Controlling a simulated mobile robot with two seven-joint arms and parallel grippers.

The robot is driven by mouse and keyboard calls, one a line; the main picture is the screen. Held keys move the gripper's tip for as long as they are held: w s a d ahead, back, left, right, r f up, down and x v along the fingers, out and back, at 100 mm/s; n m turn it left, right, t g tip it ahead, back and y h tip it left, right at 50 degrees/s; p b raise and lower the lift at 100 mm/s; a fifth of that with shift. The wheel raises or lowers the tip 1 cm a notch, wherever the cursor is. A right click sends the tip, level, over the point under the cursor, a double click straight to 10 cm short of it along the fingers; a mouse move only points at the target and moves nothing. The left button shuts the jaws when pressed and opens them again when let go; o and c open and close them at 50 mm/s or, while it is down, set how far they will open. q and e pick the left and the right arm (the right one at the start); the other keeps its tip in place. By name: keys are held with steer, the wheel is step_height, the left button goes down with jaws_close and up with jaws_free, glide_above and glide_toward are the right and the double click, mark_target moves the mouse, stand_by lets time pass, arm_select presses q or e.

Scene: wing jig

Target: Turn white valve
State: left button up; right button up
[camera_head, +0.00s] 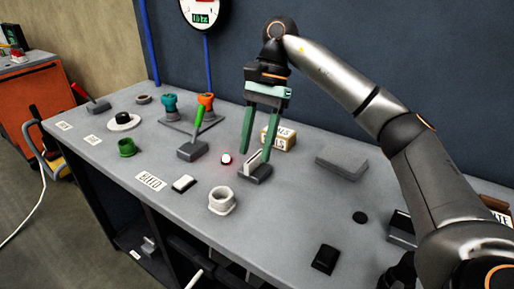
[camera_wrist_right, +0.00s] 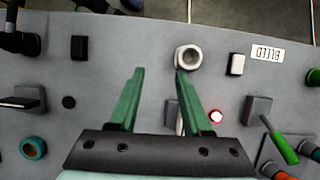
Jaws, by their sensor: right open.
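A white lever on a dark grey block (camera_head: 258,175) stands on the bench, with its white handle (camera_head: 254,158) raised at a slant. My right gripper (camera_head: 257,154) is open and points down over it, its green fingers on either side of the handle in the head view. In the right wrist view, my right gripper (camera_wrist_right: 160,72) is also open, and the grey block (camera_wrist_right: 171,112) is partly hidden behind one finger. I cannot tell whether a finger touches the handle. A white ring-shaped fitting (camera_head: 222,201) stands in front and also shows in the right wrist view (camera_wrist_right: 188,57). My left gripper is not in view.
A wooden block (camera_head: 279,138) stands close behind the right gripper. A green lever (camera_head: 198,122), a red-lit button (camera_head: 226,159) and a white switch (camera_head: 184,184) lie to its left. A flat grey block (camera_head: 342,163) is to the right. Teal and orange valves stand farther back.

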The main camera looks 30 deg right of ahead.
steer(key=shift+s+a+r, duration=0.3)
steer(key=shift+s+a, duration=0.05)
steer(key=shift+s, duration=0.25)
steer(key=shift+s+a+r, duration=0.3)
steer(key=shift+s+a, duration=0.05)
steer(key=shift+s, duration=0.2)
